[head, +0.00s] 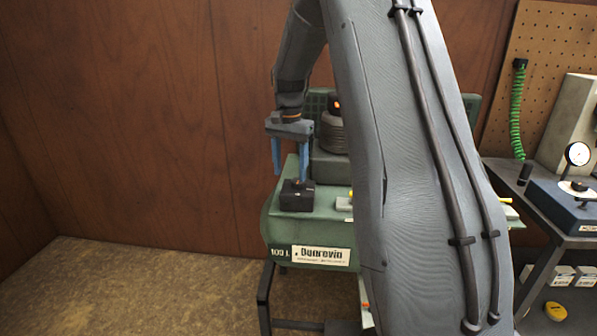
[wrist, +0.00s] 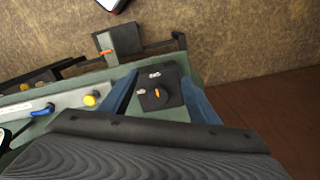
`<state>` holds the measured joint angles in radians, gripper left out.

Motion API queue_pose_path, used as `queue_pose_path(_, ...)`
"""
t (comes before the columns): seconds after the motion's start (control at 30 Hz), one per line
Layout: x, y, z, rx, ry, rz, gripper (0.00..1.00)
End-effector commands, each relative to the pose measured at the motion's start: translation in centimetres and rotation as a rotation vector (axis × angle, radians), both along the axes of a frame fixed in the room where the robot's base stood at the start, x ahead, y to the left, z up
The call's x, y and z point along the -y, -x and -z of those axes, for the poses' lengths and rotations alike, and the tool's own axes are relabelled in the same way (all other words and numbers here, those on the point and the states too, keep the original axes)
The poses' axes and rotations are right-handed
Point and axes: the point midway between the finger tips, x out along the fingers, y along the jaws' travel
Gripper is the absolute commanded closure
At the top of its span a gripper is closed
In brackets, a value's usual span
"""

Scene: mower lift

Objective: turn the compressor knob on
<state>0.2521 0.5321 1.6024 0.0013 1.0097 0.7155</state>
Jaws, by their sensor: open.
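The compressor (head: 282,226) is a green machine with a white label, in the middle of the head view, partly hidden by my arm. A black switch box (head: 297,198) stands on its top. In the wrist view the box carries a round dark knob (wrist: 155,99) with an orange pointer mark and small pale markings beside it, too small to read. My gripper (head: 290,176) has two blue fingers pointing down over the box. It is open and empty. In the wrist view the gripper (wrist: 160,98) has its fingers on either side of the knob, apparently clear of it.
A yellow knob (wrist: 92,99) and a blue-handled lever (wrist: 42,111) sit on a pale panel beside the box. A workbench (head: 560,225) with a dial gauge (head: 578,154) stands at the right. The floor at the left is clear, before a wood-panelled wall.

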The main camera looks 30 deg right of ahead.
Motion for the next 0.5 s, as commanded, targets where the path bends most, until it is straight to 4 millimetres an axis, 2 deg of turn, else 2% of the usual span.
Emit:
queue_pose_path(0.03,1.5,-1.3,-0.6,0.000,0.001,0.057,0.45)
queue_pose_path(0.2,4.2,-3.7,-1.4,0.001,0.002,0.184,0.45)
queue_pose_path(0.37,4.8,-4.3,-1.1,-0.001,0.002,0.218,0.45)
queue_pose_path(0.5,4.8,-4.2,0.7,-0.002,0.002,0.217,0.45)
